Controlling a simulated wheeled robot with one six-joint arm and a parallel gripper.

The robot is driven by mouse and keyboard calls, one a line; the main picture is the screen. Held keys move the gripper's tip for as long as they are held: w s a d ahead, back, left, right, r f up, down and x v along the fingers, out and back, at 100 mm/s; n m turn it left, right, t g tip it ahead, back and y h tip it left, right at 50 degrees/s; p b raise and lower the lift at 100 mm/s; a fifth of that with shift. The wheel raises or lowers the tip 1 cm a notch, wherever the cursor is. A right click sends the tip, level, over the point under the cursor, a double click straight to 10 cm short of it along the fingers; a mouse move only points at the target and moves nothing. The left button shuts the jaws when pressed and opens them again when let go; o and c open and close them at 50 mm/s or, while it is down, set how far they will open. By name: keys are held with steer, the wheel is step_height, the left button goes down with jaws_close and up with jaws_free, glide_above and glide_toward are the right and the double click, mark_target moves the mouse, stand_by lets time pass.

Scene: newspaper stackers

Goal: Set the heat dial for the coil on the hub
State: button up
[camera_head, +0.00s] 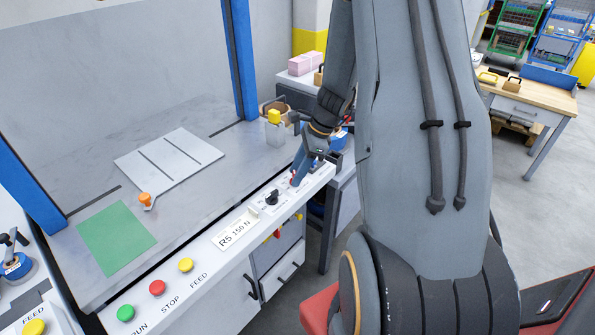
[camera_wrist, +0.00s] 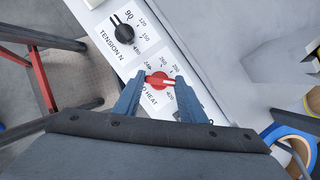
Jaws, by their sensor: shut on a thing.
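The heat dial is a red knob (camera_wrist: 159,80) on a white plate lettered HEAT, with numbers around it; it shows in the wrist view between my fingertips. My gripper (camera_wrist: 157,83) is shut on the red knob, one blue finger on each side. The knob's pale pointer mark lies toward the right of the picture. In the head view my gripper (camera_head: 298,178) reaches down to the right end of the white front panel (camera_head: 205,262), and the red knob is hidden there. No coil can be made out for certain.
A black tension dial (camera_wrist: 123,33) sits beside the heat dial; it also shows in the head view (camera_head: 272,197). Green (camera_head: 125,313), red (camera_head: 157,288) and yellow (camera_head: 186,265) buttons line the panel. A green sheet (camera_head: 117,239) and a grey plate (camera_head: 168,165) lie on the worktop.

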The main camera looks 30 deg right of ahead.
steer(key=n+g, duration=0.1)
steer(key=n, duration=0.2)
steer(key=shift+w+n+p, duration=0.15)
steer(key=shift+n+p, duration=0.2)
steer(key=shift+n, duration=0.05)
steer(key=n+g, duration=0.2)
steer(key=n, duration=0.2)
steer(key=shift+w, duration=0.2)
steer(key=n, duration=0.2)
steer(key=n+g, duration=0.1)
steer(key=n, duration=0.2)
steer(key=shift+w+a+g+h, duration=0.1)
steer(key=shift+g+h, duration=0.2)
steer(key=shift+h, duration=0.1)
steer(key=n+g+h, duration=0.1)
steer(key=n, duration=0.3)
steer(key=shift+n+b, duration=0.3)
steer(key=shift+b, duration=0.05)
steer(key=shift+a, duration=0.1)
steer(key=o, duration=1.1)
steer(key=shift+c, duration=0.2)
steer(key=shift+w+h, duration=0.1)
steer(key=shift+h, duration=0.2)
